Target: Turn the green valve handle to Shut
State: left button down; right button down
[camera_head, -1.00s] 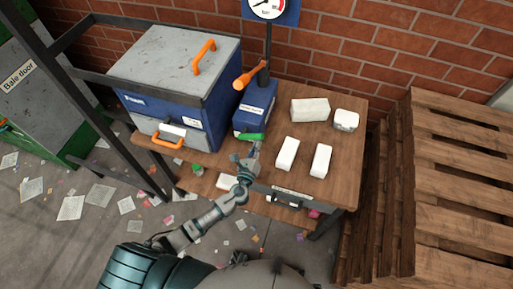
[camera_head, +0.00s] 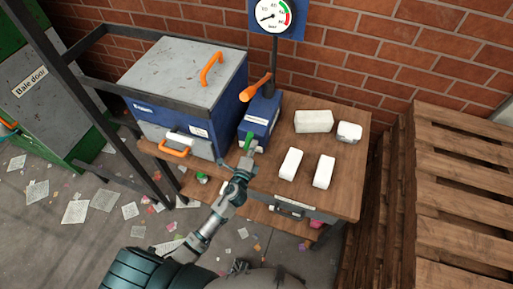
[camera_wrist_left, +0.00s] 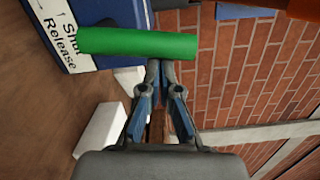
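The green valve handle (camera_head: 248,140) is at the front of a small blue valve box (camera_head: 262,114) on the wooden bench. In the left wrist view the handle (camera_wrist_left: 140,43) lies across the picture, beside a white label (camera_wrist_left: 62,34) reading "Shut" and "Release" with an arrow. My left gripper (camera_head: 251,152) is at the handle. In the wrist view its fingers (camera_wrist_left: 160,68) are drawn together, with their tips at the handle's edge and not around it. Contact is likely, but the very tips are partly hidden. My right gripper is out of view.
A blue press with a grey lid (camera_head: 185,75) and orange handles stands left of the valve box. An orange lever (camera_head: 256,88) and a gauge (camera_head: 272,15) rise behind it. Several white blocks (camera_head: 290,163) lie on the bench (camera_head: 345,192). Pallets (camera_head: 460,180) are stacked at right.

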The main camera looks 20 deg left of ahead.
pick_arm(q)
jog(key=shift+a+r+n+p, duration=0.3)
jog(key=shift+a+n, duration=0.35)
jog(key=shift+n, duration=0.45)
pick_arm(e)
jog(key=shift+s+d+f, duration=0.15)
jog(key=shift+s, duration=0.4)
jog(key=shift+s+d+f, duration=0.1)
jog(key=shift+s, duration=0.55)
